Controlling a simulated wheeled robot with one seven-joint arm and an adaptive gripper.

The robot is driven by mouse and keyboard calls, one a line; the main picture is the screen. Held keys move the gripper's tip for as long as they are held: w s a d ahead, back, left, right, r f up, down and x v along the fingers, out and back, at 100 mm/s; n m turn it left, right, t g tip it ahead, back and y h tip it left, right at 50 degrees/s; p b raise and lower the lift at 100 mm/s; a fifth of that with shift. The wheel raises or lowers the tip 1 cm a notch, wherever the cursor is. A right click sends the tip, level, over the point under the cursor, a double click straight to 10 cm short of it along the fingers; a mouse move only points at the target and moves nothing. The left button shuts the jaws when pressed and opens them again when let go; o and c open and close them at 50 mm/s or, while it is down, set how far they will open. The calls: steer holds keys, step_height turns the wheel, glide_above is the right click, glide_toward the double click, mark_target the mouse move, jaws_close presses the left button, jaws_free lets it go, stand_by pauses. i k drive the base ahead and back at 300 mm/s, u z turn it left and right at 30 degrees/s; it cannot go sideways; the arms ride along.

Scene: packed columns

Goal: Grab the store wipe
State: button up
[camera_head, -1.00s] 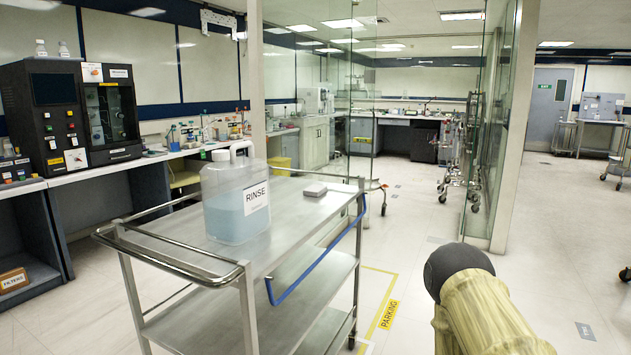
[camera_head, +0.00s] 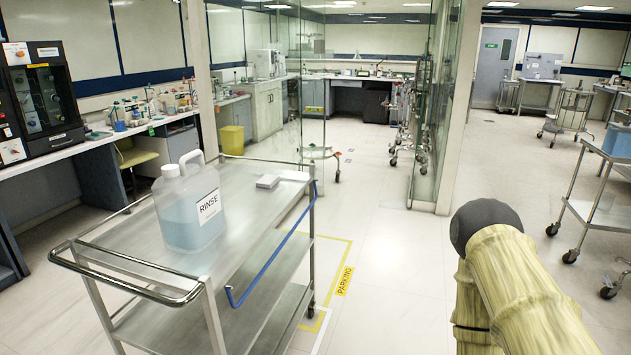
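A small pale stack, perhaps the wipes (camera_head: 268,181), lies flat on the top shelf of the steel cart (camera_head: 240,240), toward its far end. It is too small to identify for sure. A large jug with pale blue liquid labelled RINSE (camera_head: 190,205) stands on the same shelf, nearer and to the left. Part of my arm shows at the lower right, to the right of the cart and apart from it. My gripper is not visible.
A blue tube hangs along the cart's right side (camera_head: 270,262). Yellow PARKING floor tape (camera_head: 343,281) runs beside the cart. A glass partition (camera_head: 436,120) stands behind. Another cart (camera_head: 590,212) is at the right. The floor between has free room.

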mark_target(267, 181)
steer(key=z, duration=0.8)
steer(key=i, duration=3.5)
steer(key=u, duration=2.7)
